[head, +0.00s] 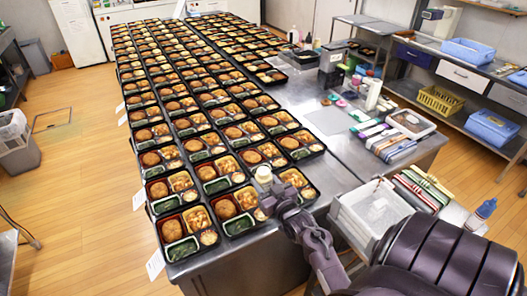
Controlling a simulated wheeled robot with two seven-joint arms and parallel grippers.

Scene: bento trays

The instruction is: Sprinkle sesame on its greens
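My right gripper (273,194) is at the near end of the tray rows, with its arm coming in from the lower right. It appears shut around a small pale-topped shaker (263,174), whose lower part is hidden by the fingers. The shaker is above the front-row trays. Dark greens (181,249) sit in the nearest left tray, and more greens (238,225) sit in the tray to its right, just left of my gripper. Any sesame on them is too small to tell. My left gripper is not in view.
Long rows of black bento trays (164,262) cover the left of the steel table (330,120). A white bin (368,214) stands at the table's near right, by my arm. Packets, bottles and a white tray (410,123) lie to the right.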

